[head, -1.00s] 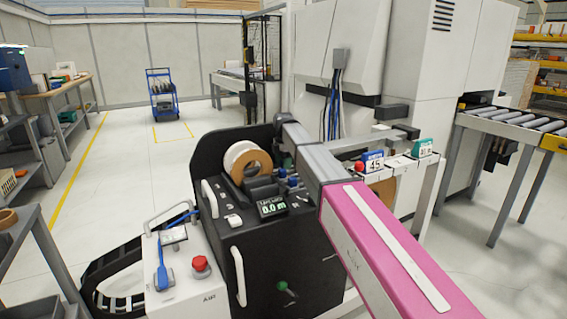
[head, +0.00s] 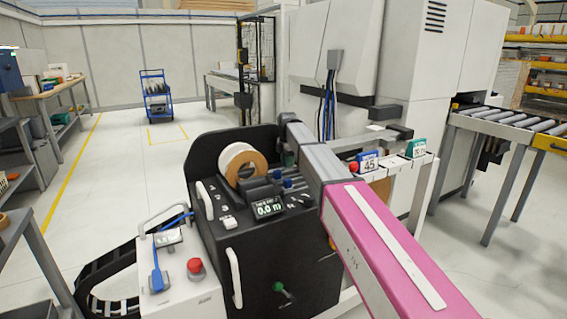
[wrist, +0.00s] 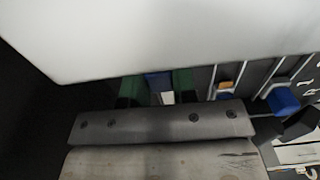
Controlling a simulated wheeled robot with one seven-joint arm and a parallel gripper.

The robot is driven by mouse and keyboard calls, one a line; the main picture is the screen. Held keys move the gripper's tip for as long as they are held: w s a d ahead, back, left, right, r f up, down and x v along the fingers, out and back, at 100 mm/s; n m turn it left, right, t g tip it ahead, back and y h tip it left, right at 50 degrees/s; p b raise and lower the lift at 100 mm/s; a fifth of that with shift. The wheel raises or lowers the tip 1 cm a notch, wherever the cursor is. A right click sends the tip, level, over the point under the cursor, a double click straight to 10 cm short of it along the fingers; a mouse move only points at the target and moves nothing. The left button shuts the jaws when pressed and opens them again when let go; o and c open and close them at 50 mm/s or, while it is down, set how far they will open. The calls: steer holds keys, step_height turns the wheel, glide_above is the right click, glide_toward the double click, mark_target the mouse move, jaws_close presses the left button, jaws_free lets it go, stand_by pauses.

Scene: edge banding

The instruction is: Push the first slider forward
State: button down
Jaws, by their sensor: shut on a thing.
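My gripper (wrist: 157,92) shows in the wrist view as two dark green fingers. They are shut on a blue slider knob (wrist: 158,80) with a pale part below it. In the head view my gripper (head: 289,157) is over the back of the black machine's slanted panel, mostly hidden by my pink and grey arm. In the head view, small blue knobs (head: 287,182) stand on the panel.
A tape roll (head: 242,165) sits beside the sliders. The panel's display (head: 269,208) reads 0.0 m. A white box with a red button (head: 195,267) is at the lower left. A ledge with a red knob and a blue "45" counter (head: 369,162) is at the right.

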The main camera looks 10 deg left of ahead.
steer(key=shift+w+d, duration=0.1)
steer(key=shift+d, duration=0.05)
steer(key=c, duration=0.9)
jaws_free()
steer(key=shift+r, duration=0.1)
step_height(320, 180, up, 10)
steer(key=shift+f, duration=0.2)
steer(key=shift+r, duration=0.55)
steer(key=shift+d, duration=0.1)
